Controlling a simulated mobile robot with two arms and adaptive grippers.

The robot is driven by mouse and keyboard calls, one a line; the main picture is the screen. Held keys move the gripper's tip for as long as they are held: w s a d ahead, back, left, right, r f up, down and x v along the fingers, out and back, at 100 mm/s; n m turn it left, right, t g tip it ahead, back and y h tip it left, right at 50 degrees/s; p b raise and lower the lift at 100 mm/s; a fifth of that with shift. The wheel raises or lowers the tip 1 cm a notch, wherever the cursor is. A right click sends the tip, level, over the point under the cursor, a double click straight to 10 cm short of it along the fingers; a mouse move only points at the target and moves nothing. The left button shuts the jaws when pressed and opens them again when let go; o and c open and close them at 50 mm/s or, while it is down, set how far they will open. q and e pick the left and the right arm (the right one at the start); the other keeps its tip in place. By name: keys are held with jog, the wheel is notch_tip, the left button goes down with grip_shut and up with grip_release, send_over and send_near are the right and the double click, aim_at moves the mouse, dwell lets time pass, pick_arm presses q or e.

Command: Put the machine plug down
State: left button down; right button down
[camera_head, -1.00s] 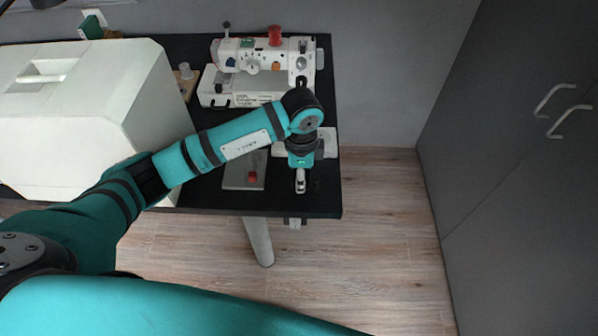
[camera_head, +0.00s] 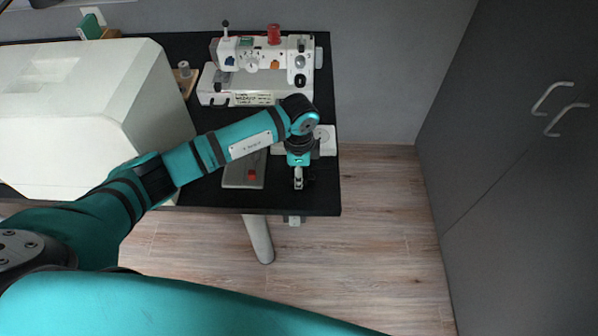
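My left arm reaches in from the left over the black table (camera_head: 225,205). Its gripper (camera_head: 298,184) points down near the table's front right corner. I cannot tell from above whether its fingers are open or shut. I cannot make out the machine plug; it may be hidden under or within the gripper. The white sewing machine (camera_head: 262,62), with a red spool on top, stands at the back of the table. My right gripper is not in view.
A large white case (camera_head: 85,120) fills the table's left side. A grey plate with a red part (camera_head: 243,172) lies left of the gripper. A white object (camera_head: 326,140) is partly hidden behind my wrist. A small box (camera_head: 294,219) shows below the front edge. Grey cupboard doors (camera_head: 520,150) stand right.

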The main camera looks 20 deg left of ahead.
pick_arm(q)
jog(key=shift+f, duration=0.35)
jog(key=c, duration=0.8)
grip_release()
jog(key=shift+r, duration=0.3)
notch_tip(320, 180, up, 13)
jog(key=shift+f+b, duration=0.2)
jog(key=shift+b, duration=0.3)
